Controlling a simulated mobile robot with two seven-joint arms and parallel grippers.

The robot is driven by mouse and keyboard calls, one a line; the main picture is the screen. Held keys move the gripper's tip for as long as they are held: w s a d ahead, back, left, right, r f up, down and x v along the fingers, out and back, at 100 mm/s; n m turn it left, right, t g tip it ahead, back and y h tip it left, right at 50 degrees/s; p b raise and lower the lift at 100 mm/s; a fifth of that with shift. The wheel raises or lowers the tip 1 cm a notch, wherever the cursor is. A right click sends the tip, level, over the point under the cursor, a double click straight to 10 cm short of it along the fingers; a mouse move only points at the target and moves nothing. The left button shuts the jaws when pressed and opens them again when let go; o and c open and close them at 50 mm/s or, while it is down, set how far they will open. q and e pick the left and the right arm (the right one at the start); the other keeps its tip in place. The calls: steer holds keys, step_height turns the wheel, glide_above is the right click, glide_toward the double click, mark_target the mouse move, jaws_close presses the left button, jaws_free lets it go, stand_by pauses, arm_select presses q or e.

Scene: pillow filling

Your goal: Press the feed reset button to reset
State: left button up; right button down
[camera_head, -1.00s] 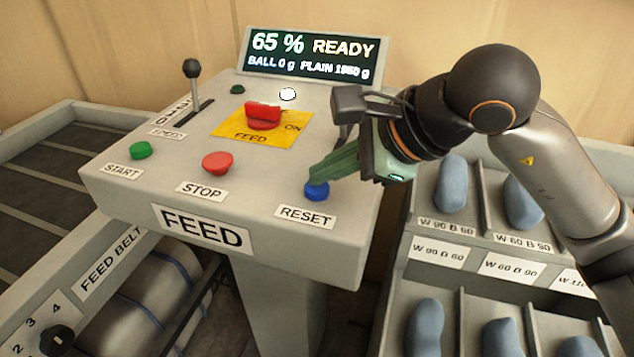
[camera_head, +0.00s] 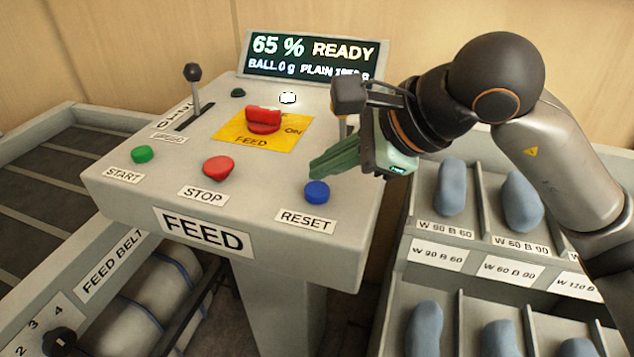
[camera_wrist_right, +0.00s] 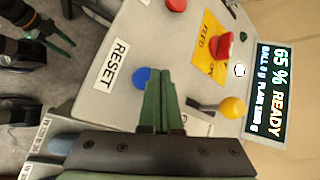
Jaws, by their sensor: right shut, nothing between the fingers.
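The blue reset button (camera_head: 316,192) sits on the front right of the grey feed console (camera_head: 331,268), above its RESET label (camera_head: 305,220). It also shows in the right wrist view (camera_wrist_right: 141,77), beside my fingertips. My right gripper (camera_head: 316,167) has green fingers, shut and empty. In the head view its tips are just above and behind the button, with a small gap visible. The display (camera_head: 312,56) reads 65 % READY, with BALL 0 g and a PLAIN figure partly hidden by my gripper. My left gripper is outside the head view.
A green START button (camera_head: 141,154), red STOP button (camera_head: 218,167), black lever (camera_head: 193,90) and red FEED switch (camera_head: 263,118) share the panel. A lit white lamp (camera_head: 288,98) is behind the switch. Bins of blue-grey pillows (camera_head: 452,186) stand at right.

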mark_target(326, 191)
steer(key=shift+r+p, duration=1.6)
steer(key=shift+r, duration=0.95)
